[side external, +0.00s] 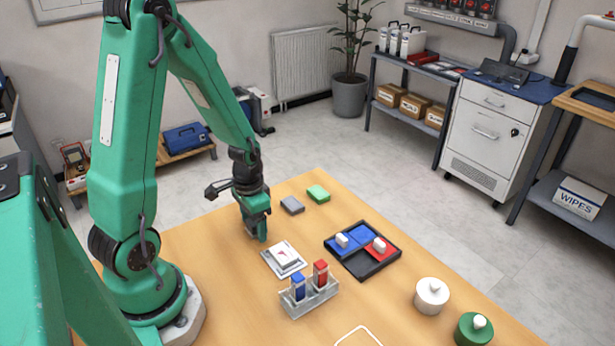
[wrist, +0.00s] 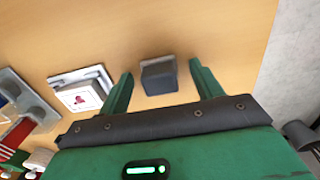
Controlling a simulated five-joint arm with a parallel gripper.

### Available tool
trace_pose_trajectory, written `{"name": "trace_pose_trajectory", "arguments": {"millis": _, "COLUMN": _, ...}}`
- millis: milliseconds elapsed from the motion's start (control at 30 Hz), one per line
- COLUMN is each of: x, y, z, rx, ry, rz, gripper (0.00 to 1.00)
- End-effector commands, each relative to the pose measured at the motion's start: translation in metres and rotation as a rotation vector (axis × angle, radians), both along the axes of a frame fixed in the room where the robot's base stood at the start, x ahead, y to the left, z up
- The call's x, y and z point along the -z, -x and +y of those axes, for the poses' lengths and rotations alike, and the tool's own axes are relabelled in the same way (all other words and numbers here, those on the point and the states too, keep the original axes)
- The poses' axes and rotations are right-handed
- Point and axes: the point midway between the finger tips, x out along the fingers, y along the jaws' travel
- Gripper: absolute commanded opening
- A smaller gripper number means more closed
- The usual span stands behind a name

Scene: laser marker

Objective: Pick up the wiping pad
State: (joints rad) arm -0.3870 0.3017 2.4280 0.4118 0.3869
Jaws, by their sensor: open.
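A small grey block (side external: 292,205), which looks like the wiping pad, lies flat on the wooden table. A similar green block (side external: 318,193) lies just beyond it; I cannot be sure which of the two is the pad. My gripper (side external: 258,234) points down low over the table, left of the grey block in the side view. In the wrist view my gripper (wrist: 160,76) is open, with a dark grey block (wrist: 158,77) showing between its fingers. The fingers do not appear to touch it. The green block does not show clearly in the wrist view.
A white plate with a marked piece (side external: 284,257) lies near my gripper. A clear rack (side external: 310,299) holds blue and red vials. A black tray (side external: 361,266) has blue and red compartments with white pieces. A white jar (side external: 431,296) and a green jar (side external: 473,330) stand at right.

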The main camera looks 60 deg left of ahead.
Motion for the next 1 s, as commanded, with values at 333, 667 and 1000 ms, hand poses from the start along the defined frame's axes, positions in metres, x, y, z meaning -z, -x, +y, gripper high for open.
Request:
{"name": "trace_pose_trajectory", "arguments": {"millis": 333, "x": 0.0006, "y": 0.0001, "z": -0.0001, "rx": 0.0, "ry": 0.0, "rz": 0.0, "gripper": 0.65}}
{"name": "trace_pose_trajectory", "arguments": {"millis": 667, "x": 0.0004, "y": 0.0, "z": 0.0, "rx": 0.0, "ry": 0.0, "rz": 0.0, "gripper": 0.34}}
{"name": "trace_pose_trajectory", "arguments": {"millis": 1000, "x": 0.0003, "y": -0.0001, "z": 0.0, "rx": 0.0, "ry": 0.0, "rz": 0.0, "gripper": 0.17}}
